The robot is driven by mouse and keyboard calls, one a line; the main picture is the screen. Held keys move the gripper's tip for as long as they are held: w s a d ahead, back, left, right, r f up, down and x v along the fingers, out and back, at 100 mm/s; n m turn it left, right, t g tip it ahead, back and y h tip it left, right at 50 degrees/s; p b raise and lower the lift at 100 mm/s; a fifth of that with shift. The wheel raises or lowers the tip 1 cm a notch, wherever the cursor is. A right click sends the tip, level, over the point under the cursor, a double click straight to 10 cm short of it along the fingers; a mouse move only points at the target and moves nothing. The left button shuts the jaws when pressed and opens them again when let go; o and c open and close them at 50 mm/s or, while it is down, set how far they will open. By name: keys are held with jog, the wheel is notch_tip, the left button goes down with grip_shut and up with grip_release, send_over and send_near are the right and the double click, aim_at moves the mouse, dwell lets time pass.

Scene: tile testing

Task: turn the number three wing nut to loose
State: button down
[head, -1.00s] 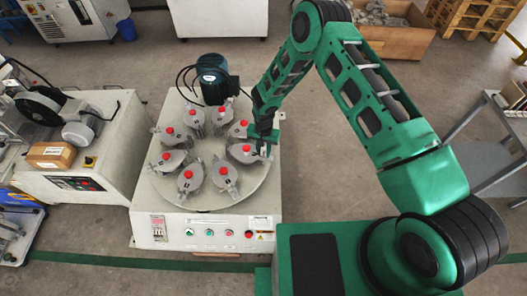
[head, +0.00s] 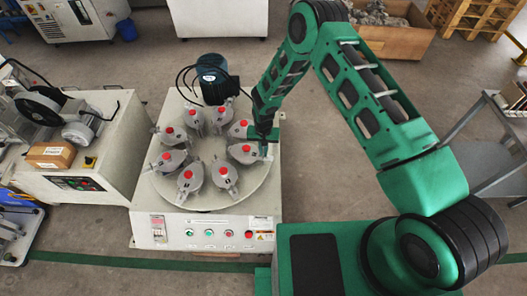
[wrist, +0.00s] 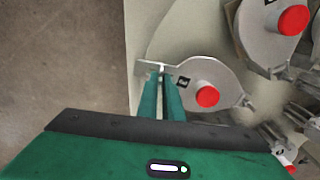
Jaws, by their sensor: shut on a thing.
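Several grey metal pots with red knobs stand in a ring on a round plate (head: 207,200) of the white machine. The pot (head: 243,153) at the plate's right edge is below my gripper (head: 264,152). In the wrist view this pot (wrist: 222,78) has a red knob and a small dark label whose number I cannot read clearly. My gripper (wrist: 161,78) points at the pot's outer side, its two green fingers close together on the flat pale wing nut (wrist: 144,64). The fingers hide part of the nut.
Neighbouring pots stand close by, one with a red knob (wrist: 293,20) in the wrist view. A dark motor (head: 212,78) rises behind the plate. Buttons line the machine's front panel (head: 205,232). A grey table (head: 480,150) stands to the right, with open floor between.

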jog(key=n, duration=0.8)
jog(key=shift+d, duration=0.1)
jog(key=n, duration=0.3)
jog(key=shift+n, duration=0.3)
jog(key=n, duration=0.4)
jog(key=shift+d, duration=0.1)
jog(key=shift+n, duration=0.3)
jog(key=shift+d, duration=0.1)
jog(key=c, duration=1.9)
grip_release()
jog(key=shift+a, duration=0.2)
